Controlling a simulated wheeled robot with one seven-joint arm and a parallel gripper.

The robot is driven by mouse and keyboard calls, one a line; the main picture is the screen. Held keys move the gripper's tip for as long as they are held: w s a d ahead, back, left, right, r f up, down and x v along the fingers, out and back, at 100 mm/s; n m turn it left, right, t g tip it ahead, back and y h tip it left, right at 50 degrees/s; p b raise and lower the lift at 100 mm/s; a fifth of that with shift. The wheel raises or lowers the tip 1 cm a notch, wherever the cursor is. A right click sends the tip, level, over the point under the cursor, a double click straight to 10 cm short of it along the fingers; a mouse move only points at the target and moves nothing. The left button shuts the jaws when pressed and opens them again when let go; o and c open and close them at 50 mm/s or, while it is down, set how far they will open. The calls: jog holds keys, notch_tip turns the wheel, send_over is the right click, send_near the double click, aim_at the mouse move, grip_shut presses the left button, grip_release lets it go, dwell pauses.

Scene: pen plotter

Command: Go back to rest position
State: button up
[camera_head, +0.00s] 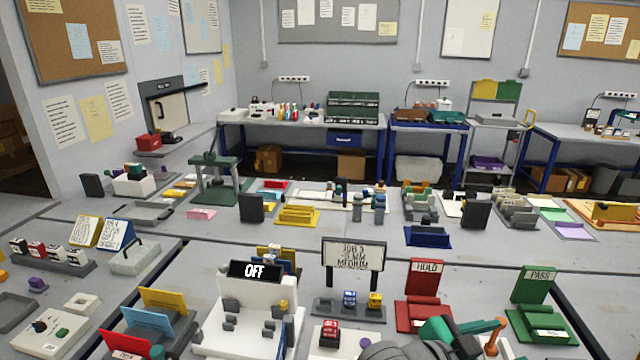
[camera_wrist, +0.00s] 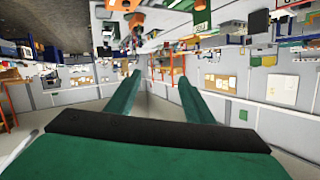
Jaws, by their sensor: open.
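My gripper (camera_wrist: 160,78) shows in the wrist view with two long green fingers apart and nothing between them. The wrist view is upside down and looks across the room toward walls and boards, with the fingers clear of any object. In the head view a green, dark and orange part, probably of my arm, shows at the bottom edge, in front of the red HOLD stand (camera_head: 424,277) and the green PASS stand (camera_head: 533,284). The white plotter (camera_head: 235,335) with a display reading OFF (camera_head: 255,271) stands left of it.
A sign (camera_head: 353,255) reads JOB 3, .5 MM, MEDIUM, above a grey holder with blue and yellow blocks. Blue and yellow stands (camera_head: 165,300) are at left. Crowded benches lie behind; bare grey tabletop shows between.

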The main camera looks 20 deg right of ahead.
jog(key=w+a+r+n+t+h, duration=0.2)
jog(key=w+a+n+t+h, duration=0.1)
jog(key=w+a+n+t, duration=0.55)
jog(key=w+a+f+n+t+y, duration=0.3)
jog(key=a+f+n+t+y, duration=0.65)
jog(key=a+f+n, duration=0.35)
jog(key=s+a+f+n+y, duration=0.2)
jog(key=s+a+f+y, duration=0.4)
jog(key=s+a+f, duration=0.7)
jog(key=s+a+m+g+y, duration=0.1)
jog(key=s+a+m+y, duration=0.1)
jog(key=s+a, duration=0.9)
jog(key=shift+s+f+g, duration=0.25)
jog(key=shift+f+g, duration=0.15)
jog(key=shift+f, duration=0.05)
